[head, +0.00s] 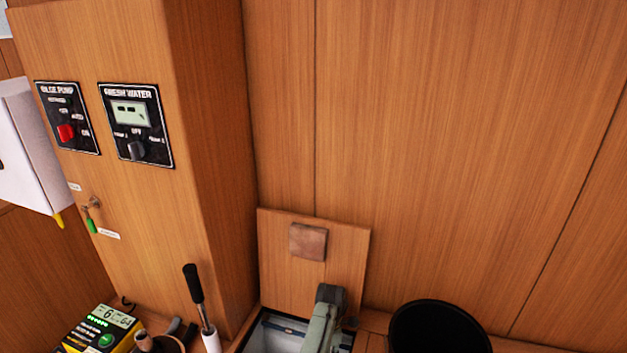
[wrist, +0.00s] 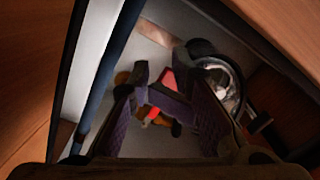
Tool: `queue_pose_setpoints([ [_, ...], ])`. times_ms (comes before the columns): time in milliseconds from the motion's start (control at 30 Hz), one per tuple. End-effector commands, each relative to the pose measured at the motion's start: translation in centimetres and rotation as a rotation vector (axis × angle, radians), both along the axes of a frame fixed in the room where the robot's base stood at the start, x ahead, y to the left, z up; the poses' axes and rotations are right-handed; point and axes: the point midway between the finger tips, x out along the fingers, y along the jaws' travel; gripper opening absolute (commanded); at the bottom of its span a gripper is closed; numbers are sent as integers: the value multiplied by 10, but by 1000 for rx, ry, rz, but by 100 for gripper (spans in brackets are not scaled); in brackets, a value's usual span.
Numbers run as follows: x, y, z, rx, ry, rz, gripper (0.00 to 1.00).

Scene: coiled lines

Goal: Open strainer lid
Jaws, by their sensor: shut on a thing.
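My arm reaches down into the open floor hatch (head: 275,334) in the head view, where my gripper itself is hidden. In the wrist view the two dark, purplish fingers of my gripper (wrist: 162,106) are inside the dim compartment. They are shut on a small part with red on it (wrist: 154,116), whose shape is mostly covered by the fingers. I cannot tell for sure whether it belongs to the strainer lid. A round, glassy fitting with a dark ring (wrist: 220,82) is just right of the fingers; it may be the strainer.
A wooden hatch cover (head: 277,270) leans open against the wall. A black bucket (head: 437,330) stands right of the hatch. A black-gripped lever (head: 194,285) and a yellow device (head: 97,332) are at left. A blue-edged pale wall (wrist: 103,75) borders the compartment.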

Motion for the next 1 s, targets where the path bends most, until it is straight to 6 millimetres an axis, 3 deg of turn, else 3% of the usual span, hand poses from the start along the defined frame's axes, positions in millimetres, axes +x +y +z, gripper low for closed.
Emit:
queue_pose_setpoints([
  [33,10,12,18,13,-26,15,0],
  [500,7,6,53,9,-19,8,0],
  [1000,6,5,60,9,-15,5,0],
])
